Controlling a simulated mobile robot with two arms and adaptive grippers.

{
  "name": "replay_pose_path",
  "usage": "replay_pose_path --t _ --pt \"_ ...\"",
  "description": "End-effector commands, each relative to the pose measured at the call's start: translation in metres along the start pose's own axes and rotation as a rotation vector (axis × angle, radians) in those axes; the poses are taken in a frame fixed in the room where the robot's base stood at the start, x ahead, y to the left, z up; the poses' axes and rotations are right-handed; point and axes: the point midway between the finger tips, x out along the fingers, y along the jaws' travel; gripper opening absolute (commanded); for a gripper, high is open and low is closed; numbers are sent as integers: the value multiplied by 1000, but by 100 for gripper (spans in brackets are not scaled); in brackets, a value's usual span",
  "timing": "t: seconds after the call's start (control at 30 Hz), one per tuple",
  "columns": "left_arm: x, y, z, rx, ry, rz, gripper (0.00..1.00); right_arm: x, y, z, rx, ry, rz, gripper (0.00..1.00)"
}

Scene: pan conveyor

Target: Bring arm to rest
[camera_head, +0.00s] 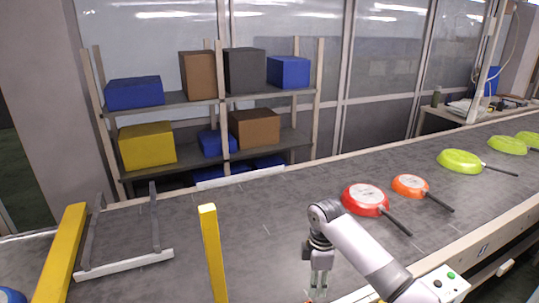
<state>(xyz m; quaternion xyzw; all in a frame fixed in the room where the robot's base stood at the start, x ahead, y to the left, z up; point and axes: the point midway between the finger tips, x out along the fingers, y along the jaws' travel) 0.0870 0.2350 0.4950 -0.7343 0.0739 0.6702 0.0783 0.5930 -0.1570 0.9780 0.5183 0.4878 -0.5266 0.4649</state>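My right arm comes in from the lower right, bent at a joint, with its gripper (319,287) pointing down at the bottom centre of the head view, over the near part of the conveyor. Two fingers show with a narrow gap between them, and I see nothing held there. My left gripper is not in view. A red pan (364,199) and an orange pan (410,186) lie on the belt to the right of the gripper and farther back, apart from it.
The grey conveyor (270,222) carries several green pans (459,161) farther right. A yellow post (211,250) stands left of my gripper. A metal frame (125,263) and a yellow bar (60,255) are at left. A control box (445,284) is at lower right. Shelves with boxes stand behind.

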Motion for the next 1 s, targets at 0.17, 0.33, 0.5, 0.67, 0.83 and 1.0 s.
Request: replay_pose_path --t 0.17,0.33,0.5,0.67,0.83,1.0 --pt "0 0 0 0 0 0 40 54 -55 -28 94 70 12 33" --pt "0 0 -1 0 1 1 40 89 -115 -41 283 157 44 33" --pt "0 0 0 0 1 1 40 105 -173 -33 529 231 79 33" --pt "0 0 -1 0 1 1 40 105 -223 -7 784 270 121 33" --pt "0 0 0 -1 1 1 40 97 -256 20 972 277 164 33" --pt "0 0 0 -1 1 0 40 88 -281 43 1107 271 200 33"
